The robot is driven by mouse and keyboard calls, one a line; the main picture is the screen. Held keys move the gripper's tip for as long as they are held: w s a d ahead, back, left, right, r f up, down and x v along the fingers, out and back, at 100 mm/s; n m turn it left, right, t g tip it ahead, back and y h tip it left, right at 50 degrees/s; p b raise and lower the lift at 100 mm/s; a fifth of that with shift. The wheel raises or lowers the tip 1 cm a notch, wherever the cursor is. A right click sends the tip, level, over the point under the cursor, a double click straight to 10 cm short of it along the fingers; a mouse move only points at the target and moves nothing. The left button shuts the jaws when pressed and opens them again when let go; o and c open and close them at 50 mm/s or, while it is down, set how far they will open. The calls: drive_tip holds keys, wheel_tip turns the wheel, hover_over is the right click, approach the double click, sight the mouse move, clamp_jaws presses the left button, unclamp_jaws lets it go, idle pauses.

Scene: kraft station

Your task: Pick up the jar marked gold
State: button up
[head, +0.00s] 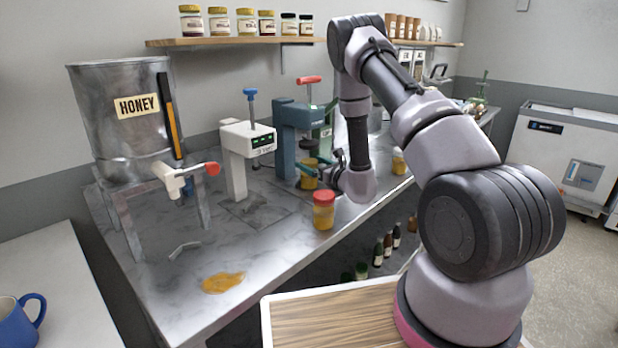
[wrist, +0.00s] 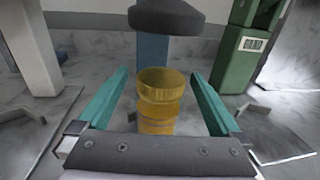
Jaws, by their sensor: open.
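A golden-yellow jar (wrist: 160,105) stands upright between the two teal fingers of my gripper (wrist: 160,74) in the wrist view. My gripper is open, with a gap on each side of the jar, and its palm bar hides the jar's foot. In the head view this jar (head: 308,178) stands at the blue press (head: 290,130), partly behind my gripper (head: 318,168). No readable gold mark shows on it. A red-lidded jar of yellow content (head: 323,212) stands nearer the counter's front edge. Another yellow jar (head: 398,162) stands farther back, beyond my arm.
A dark round press head (wrist: 167,16) hangs just above and behind the jar. A green device (wrist: 248,50) stands to its right, and a white dispenser (head: 240,155) to the left. The honey tank (head: 120,115) and a honey spill (head: 223,283) are farther left on the counter.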

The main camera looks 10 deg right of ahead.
drive_tip(key=x, duration=0.5)
drive_tip(key=shift+d+f, duration=0.1)
drive_tip(key=shift+f, duration=0.05)
clamp_jaws()
